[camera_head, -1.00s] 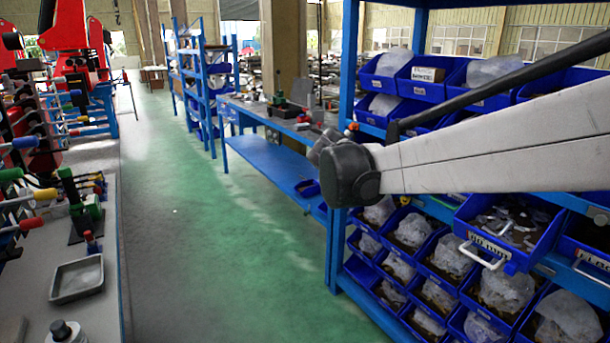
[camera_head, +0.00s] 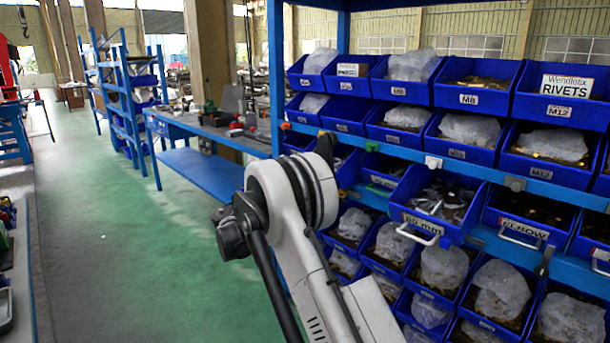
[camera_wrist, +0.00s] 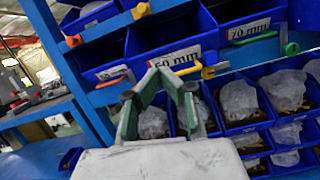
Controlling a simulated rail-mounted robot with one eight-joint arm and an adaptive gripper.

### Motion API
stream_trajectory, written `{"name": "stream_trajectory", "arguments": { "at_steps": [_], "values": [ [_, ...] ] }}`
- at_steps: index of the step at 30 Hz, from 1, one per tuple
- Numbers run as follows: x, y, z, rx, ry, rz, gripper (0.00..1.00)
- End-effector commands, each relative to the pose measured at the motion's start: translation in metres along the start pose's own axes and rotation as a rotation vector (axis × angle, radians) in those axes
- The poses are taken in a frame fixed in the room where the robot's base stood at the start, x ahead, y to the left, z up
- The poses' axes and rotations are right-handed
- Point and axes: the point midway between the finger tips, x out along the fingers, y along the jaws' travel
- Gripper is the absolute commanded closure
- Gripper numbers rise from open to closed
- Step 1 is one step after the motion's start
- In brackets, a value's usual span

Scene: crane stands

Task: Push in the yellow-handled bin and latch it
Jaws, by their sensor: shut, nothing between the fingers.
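The yellow-handled bin (camera_wrist: 153,42) is blue, labelled 50 mm, and fills the upper middle of the wrist view. Its yellow handle (camera_wrist: 187,71) is under the label. A yellow knob (camera_wrist: 214,70) sits just right of the handle on the lower rail, and another yellow piece (camera_wrist: 141,11) is on the rail above. My gripper (camera_wrist: 160,73) is shut and empty, its green-grey fingertips meeting in front of the bin's lower front, left of the handle. I cannot tell whether they touch it. In the head view my arm hides the gripper and most of this bin.
A green-handled 70 mm bin (camera_wrist: 250,22) is to the right and an orange-handled bin (camera_wrist: 109,73) to the left. An 80 mm bin (camera_head: 425,212) with a white handle sticks out. Bagged bins fill the rows below. The green aisle floor (camera_head: 130,255) is open.

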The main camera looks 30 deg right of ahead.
Motion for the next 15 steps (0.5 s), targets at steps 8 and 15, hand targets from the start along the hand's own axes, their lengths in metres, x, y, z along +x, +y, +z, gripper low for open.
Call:
{"name": "stream_trajectory", "arguments": {
  "at_steps": [8, 15],
  "values": [
    [-0.018, 0.014, -0.042, -0.151, -0.152, 0.002, 1.00],
    [-0.010, 0.016, -0.045, -0.177, -0.178, -0.001, 1.00]
  ]
}}
